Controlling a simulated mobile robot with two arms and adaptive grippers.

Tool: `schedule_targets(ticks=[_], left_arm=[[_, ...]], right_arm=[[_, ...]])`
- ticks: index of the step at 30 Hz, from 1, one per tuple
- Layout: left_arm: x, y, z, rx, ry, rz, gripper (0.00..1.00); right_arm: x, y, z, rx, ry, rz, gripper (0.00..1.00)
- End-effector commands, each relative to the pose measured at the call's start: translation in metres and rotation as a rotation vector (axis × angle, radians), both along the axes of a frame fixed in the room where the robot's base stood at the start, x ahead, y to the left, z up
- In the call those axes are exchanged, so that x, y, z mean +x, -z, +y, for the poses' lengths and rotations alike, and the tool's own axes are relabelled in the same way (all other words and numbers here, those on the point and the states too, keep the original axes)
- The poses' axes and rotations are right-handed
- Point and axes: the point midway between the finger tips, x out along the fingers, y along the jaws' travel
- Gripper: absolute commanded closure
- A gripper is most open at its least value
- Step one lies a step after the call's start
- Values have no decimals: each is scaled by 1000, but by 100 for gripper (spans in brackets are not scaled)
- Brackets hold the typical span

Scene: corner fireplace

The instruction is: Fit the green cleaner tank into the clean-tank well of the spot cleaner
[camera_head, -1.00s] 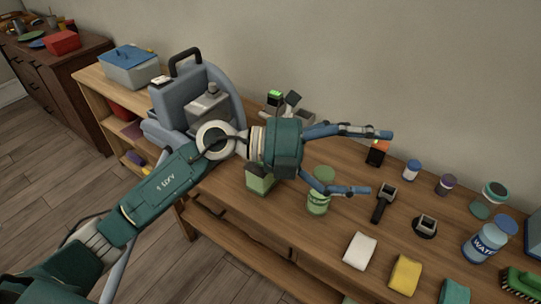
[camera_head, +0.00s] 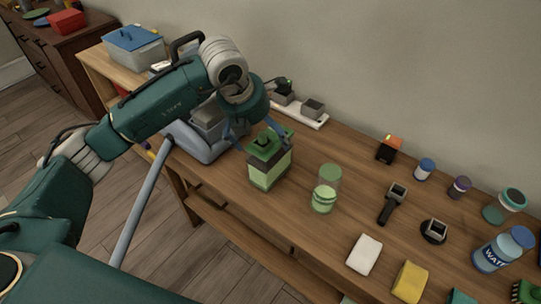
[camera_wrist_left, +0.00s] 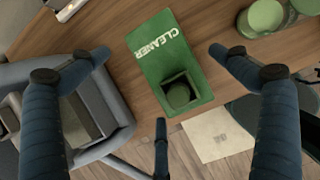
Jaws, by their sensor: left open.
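The green cleaner tank (camera_head: 268,172) stands upright on the wooden table, with a dark green top and pale green lower part. In the left wrist view the tank (camera_wrist_left: 160,50) shows its "CLEANER" label and a round cap in a square recess. My left gripper (camera_head: 262,136) is open above the tank, its blue fingers spread around its top; no grip shows. The wrist view shows the fingers (camera_wrist_left: 158,75) apart, with the tank between them. The grey-blue spot cleaner (camera_head: 200,148) stands just left of the tank, largely hidden behind my left arm; its clean-tank well cannot be made out. My right gripper is not in view.
A clear jar with green liquid (camera_head: 325,190) stands close right of the tank. A power strip (camera_head: 308,119) lies behind it. Farther right are a black nozzle (camera_head: 391,203), a white cloth (camera_head: 364,254) and a water bottle (camera_head: 502,249). The table's front edge is near.

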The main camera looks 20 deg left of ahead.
Motion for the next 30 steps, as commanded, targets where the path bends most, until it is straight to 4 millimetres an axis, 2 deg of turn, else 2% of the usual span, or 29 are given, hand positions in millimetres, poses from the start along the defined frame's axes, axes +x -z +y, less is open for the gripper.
schedule_targets(ticks=[6,10,20,30], left_arm=[[4,27,-2,-1,2,7,1],[10,43,-4,-3,2,3,1],[13,50,-5,-1,3,-1,3],[13,50,-5,-1,3,-1,70]], right_arm=[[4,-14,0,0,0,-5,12],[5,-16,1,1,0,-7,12],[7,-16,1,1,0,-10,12],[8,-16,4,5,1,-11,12]])
